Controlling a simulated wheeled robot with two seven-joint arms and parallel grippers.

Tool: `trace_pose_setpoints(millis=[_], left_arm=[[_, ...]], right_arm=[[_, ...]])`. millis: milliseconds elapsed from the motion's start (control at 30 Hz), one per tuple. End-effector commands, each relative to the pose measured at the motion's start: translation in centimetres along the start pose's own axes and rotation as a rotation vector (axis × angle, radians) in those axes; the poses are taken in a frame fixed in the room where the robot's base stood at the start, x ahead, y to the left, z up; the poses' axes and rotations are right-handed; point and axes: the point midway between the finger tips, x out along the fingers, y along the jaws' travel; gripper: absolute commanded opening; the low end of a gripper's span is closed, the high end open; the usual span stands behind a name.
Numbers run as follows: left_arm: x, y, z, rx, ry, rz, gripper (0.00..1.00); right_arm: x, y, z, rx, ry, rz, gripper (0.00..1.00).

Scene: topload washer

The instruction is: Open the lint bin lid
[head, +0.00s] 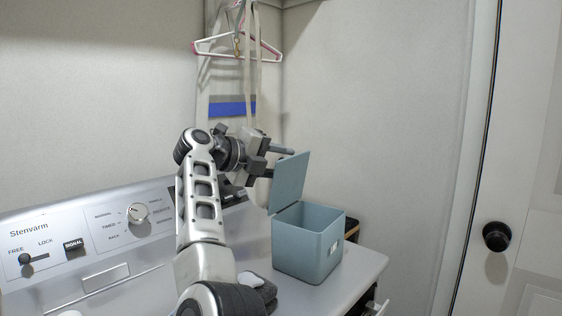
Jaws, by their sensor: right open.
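The lint bin (308,253) is a light blue square box with a small pale label, standing on the right end of the washer top. Its lid (289,182) stands raised on the bin's left edge, close to upright, leaving the top uncovered. My right gripper (276,160) is open at the upper left of the lid, with its fingers pointing right toward the lid's upper edge. Whether a fingertip touches the lid cannot be told. My left gripper is out of view.
The washer's control panel (100,243) with a knob (139,213) is at the left. Hangers (237,48) hang at the back wall. A door with a black knob (497,236) is at the right.

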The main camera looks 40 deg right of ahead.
Motion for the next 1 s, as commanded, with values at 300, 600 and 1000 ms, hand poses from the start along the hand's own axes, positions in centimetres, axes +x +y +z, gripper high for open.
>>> trace_pose_setpoints(millis=[300,600,1000], left_arm=[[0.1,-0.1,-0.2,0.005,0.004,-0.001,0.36],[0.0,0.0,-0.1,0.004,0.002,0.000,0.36],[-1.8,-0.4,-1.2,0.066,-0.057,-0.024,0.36]], right_arm=[[0.9,0.1,0.0,-0.001,-0.001,0.001,0.40],[0.9,0.1,0.0,-0.001,-0.001,0.001,0.00],[0.1,0.8,2.2,-0.226,0.036,-0.086,0.00]])
